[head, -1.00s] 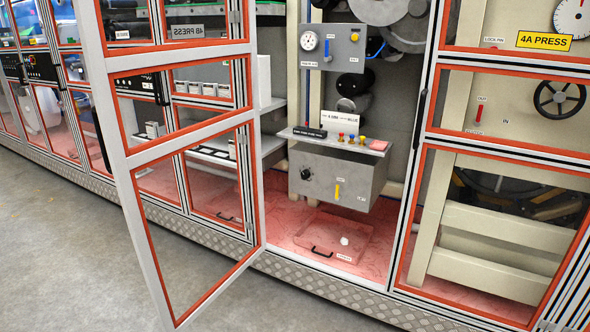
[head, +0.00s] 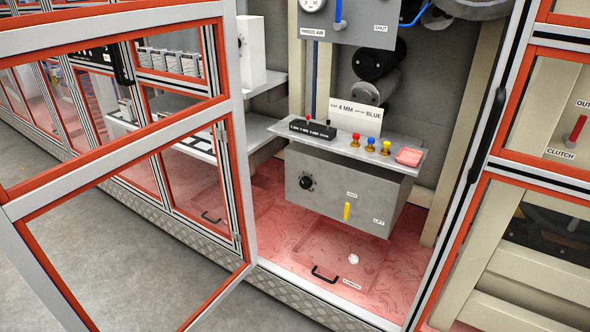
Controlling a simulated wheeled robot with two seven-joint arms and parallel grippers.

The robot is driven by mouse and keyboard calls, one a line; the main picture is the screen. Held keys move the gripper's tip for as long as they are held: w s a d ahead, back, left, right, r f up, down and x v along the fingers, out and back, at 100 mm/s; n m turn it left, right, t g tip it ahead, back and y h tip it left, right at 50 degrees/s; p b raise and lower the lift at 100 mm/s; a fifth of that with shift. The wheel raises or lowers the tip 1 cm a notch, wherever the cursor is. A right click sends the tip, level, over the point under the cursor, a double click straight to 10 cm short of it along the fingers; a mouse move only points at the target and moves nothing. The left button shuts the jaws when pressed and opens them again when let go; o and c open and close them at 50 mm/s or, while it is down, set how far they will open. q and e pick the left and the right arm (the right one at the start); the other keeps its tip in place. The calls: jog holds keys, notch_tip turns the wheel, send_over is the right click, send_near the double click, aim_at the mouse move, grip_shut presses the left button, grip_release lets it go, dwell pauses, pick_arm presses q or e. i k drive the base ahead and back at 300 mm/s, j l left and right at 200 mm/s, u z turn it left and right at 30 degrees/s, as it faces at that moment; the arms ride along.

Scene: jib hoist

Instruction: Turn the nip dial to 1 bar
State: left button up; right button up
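A grey box (head: 330,199) stands low inside the open bay and has a round black knob (head: 306,183) with a light mark on its front left. No label naming it as the nip dial can be read, and its setting is too small to read. A white gauge (head: 313,4) on the upper grey panel (head: 368,24) is cut by the top edge of the head view. Neither of my grippers is in view.
An open framed door (head: 238,175) with orange edging stands at the left of the bay. A yellow lever (head: 347,211) is on the box front. A shelf (head: 412,158) above holds coloured knobs, a pink block (head: 409,157) and a card (head: 355,119). A tray handle (head: 324,275) lies below.

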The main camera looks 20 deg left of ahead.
aim_at(305, 183)
jog(key=i+u, duration=0.25)
jog(key=i, duration=1.05)
